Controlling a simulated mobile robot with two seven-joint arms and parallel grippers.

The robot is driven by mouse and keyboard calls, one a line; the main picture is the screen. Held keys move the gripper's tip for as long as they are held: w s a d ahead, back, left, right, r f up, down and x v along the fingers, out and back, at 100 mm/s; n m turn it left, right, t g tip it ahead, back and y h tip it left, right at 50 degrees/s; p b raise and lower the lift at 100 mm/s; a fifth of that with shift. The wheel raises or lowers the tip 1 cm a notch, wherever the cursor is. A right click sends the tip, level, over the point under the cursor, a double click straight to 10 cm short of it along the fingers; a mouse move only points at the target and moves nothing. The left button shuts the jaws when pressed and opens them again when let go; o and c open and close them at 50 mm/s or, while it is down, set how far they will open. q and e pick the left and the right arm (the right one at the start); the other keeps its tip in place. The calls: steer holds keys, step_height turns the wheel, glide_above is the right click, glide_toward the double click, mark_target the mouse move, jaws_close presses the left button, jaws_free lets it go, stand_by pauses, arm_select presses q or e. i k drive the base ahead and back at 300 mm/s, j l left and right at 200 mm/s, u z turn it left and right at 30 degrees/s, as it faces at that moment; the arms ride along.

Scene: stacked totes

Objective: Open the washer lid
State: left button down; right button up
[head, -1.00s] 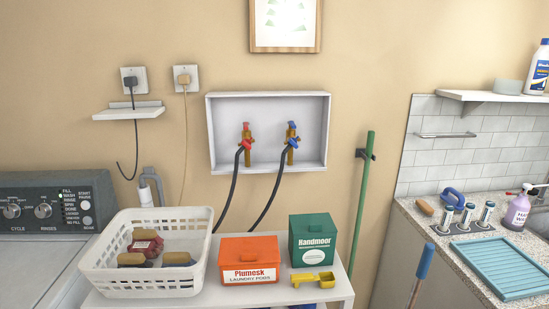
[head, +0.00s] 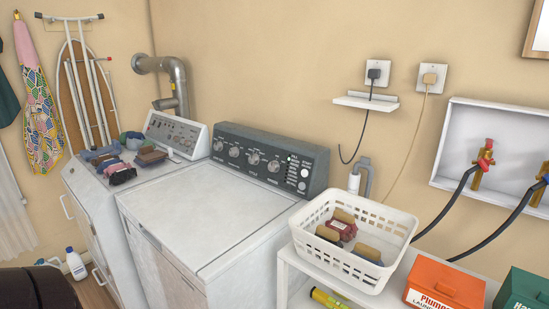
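The washer (head: 167,263) is a white top-loader in the middle of the head view. Its flat white lid (head: 205,213) lies shut on top. A dark grey control panel (head: 268,160) with several knobs stands along its back edge. The top of the lid is bare. Neither of my grippers is in view.
A dryer (head: 92,215) with folded clothes (head: 122,160) on top stands left of the washer. A white basket (head: 318,249) with brushes sits on a white shelf unit (head: 292,262) at the washer's right. A dark rounded object (head: 38,290) is at the lower left.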

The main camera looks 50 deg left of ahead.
mark_target(198, 214)
steer(key=u, duration=1.55)
